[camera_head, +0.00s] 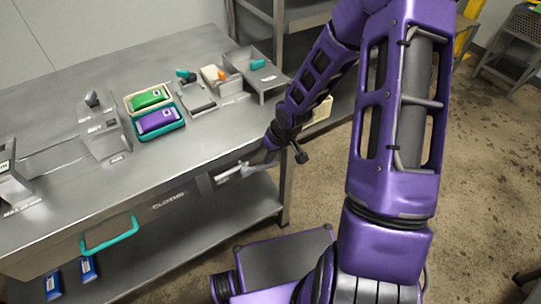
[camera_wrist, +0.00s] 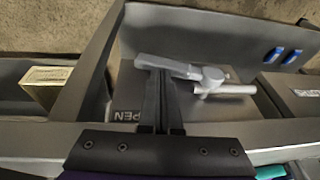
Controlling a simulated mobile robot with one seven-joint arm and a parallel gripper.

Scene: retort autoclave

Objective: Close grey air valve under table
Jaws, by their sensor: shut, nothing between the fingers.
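The grey air valve (camera_head: 228,174) sits under the front edge of the metal table, near its right corner. In the wrist view its body (camera_wrist: 212,78) and pale grey lever handle (camera_wrist: 160,65) show clearly, with the handle reaching left from the pivot. My gripper (camera_head: 264,160) is shut and empty at the right of the valve. In the wrist view the black fingertips (camera_wrist: 160,75) overlap the handle; I cannot tell whether they touch it. A partly hidden "OPEN" label (camera_wrist: 127,115) lies beside the fingers.
The table (camera_head: 75,185) carries a purple pack (camera_head: 158,121), a green pack (camera_head: 149,98) and several metal fixtures. A "CLOSE" label (camera_head: 168,199) and a teal handle (camera_head: 110,235) are on its front. Blue packs (camera_head: 53,285) lie on the lower shelf. Open floor is at right.

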